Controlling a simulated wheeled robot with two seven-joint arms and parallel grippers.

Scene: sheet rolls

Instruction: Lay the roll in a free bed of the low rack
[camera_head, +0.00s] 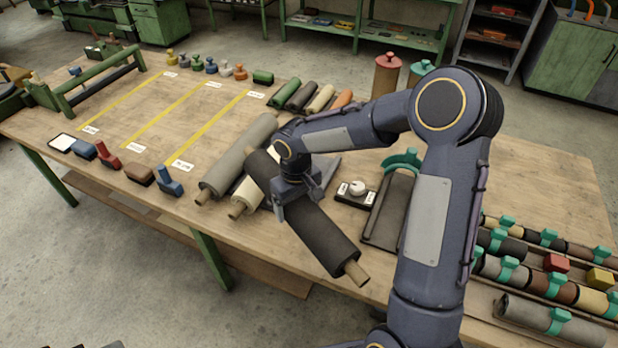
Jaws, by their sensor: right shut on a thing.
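My right gripper (298,197) is shut on a black roll (320,235) with a tan core end, held around its middle. The roll slants from upper left to lower right above the bench. A grey roll (238,155) and a cream roll (247,196) lie just left of it; the held roll partly covers the cream one. At the right stands a low rack (483,280) bearing several rolls with teal clips, a red block (557,262) and a yellow block (599,278). My right arm hides part of its left side; I cannot tell which beds are free. My left gripper is not in view.
A dark slab (388,215) with a teal end and a black box with a white knob (357,188) lie between the held roll and the rack. Yellow-striped bench space (165,115) is mostly clear.

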